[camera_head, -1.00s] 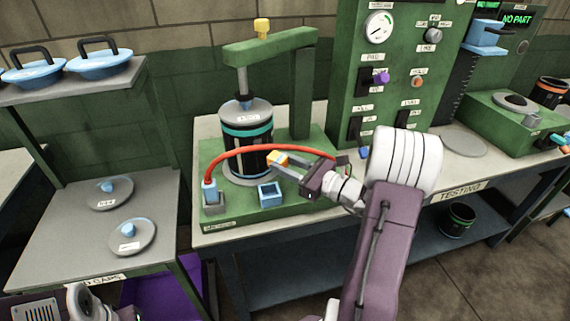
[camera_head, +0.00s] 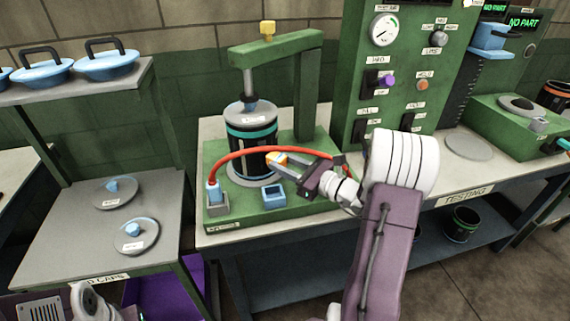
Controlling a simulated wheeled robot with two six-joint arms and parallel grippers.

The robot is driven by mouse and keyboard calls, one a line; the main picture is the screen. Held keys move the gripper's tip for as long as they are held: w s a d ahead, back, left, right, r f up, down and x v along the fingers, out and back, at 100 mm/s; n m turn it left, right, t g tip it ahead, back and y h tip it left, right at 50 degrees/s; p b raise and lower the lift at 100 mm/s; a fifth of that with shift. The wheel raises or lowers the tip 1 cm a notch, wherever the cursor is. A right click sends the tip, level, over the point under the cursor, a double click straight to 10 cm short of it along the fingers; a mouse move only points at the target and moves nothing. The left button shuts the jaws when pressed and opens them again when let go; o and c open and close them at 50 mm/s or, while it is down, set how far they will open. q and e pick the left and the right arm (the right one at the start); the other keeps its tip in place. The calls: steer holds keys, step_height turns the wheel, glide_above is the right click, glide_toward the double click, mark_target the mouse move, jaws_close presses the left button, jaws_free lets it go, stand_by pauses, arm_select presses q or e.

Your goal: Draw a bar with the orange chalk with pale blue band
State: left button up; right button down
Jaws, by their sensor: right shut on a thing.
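The orange chalk (camera_head: 276,158) is a small piece, orange with a paler part, in the jaws of my right gripper (camera_head: 284,164). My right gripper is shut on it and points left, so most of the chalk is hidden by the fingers. The chalk shows in front of the lower right side of a black cylinder (camera_head: 243,151) with a teal band (camera_head: 252,132). I cannot tell whether the chalk touches the cylinder. No drawn bar can be made out on the cylinder. Only a part of my left arm shows at the bottom left; its gripper is out of view.
The cylinder stands under a green press (camera_head: 305,95). A red hose (camera_head: 240,152) arcs in front of it, from a socket to near my right wrist. A green gauge panel (camera_head: 400,75) rises behind my right arm.

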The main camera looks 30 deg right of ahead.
steer(key=shift+w, duration=0.1)
steer(key=shift+w+d, duration=0.3)
steer(key=shift+d, duration=0.3)
steer(key=shift+w+d, duration=0.25)
steer(key=shift+d, duration=0.4)
steer(key=shift+w+d, duration=0.3)
steer(key=shift+d, duration=0.3)
steer(key=shift+a, duration=0.1)
steer(key=shift+a, duration=0.25)
steer(key=shift+s+a, duration=0.45)
steer(key=shift+a, duration=0.35)
steer(key=shift+s+a, duration=0.4)
steer(key=shift+a, duration=0.35)
steer(key=shift+v, duration=2.95)
